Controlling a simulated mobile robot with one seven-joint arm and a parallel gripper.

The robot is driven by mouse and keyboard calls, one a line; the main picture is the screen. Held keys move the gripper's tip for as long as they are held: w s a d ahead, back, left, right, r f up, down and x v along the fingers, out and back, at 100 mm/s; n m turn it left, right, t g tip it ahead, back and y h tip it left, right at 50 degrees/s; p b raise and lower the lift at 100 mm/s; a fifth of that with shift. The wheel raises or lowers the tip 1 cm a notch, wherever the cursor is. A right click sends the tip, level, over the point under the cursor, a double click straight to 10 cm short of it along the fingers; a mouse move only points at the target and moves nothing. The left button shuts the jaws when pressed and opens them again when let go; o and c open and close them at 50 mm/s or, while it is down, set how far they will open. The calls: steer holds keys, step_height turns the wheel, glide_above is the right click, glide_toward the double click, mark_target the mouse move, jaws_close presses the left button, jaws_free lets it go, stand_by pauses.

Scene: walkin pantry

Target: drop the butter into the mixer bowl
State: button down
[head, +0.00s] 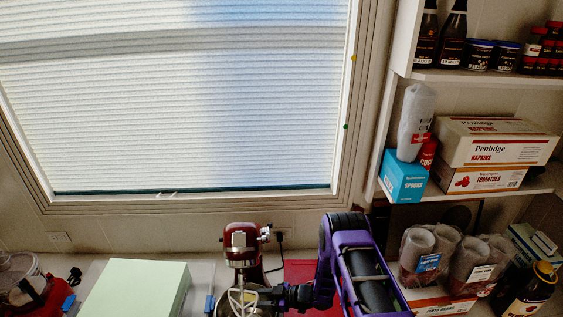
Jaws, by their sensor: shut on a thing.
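The red stand mixer (246,240) stands on the counter below the window, with its pale whisk beater (240,300) hanging down. The mixer bowl (262,312) is under the mixer head at the bottom edge of the view, and only part of it shows. My gripper (268,297) reaches in from the right at the end of my purple and black arm, beside the beater and over the bowl's right side. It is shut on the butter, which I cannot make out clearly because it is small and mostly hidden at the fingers.
A pale green box (135,290) stands left of the mixer. A red mat (300,272) lies behind my arm. Shelves at the right hold a napkins box (495,142), a blue spoons box (404,177) and wrapped cups (417,247). A clear container (18,268) is far left.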

steer(key=shift+f+b, duration=0.45)
steer(key=shift+f, duration=0.8)
steer(key=shift+c, duration=2.1)
jaws_free()
steer(key=p+v, duration=0.1)
steer(key=v, duration=1.6)
steer(key=shift+d+p, duration=0.2)
steer(key=shift+p, duration=0.15)
steer(key=shift+r, duration=0.1)
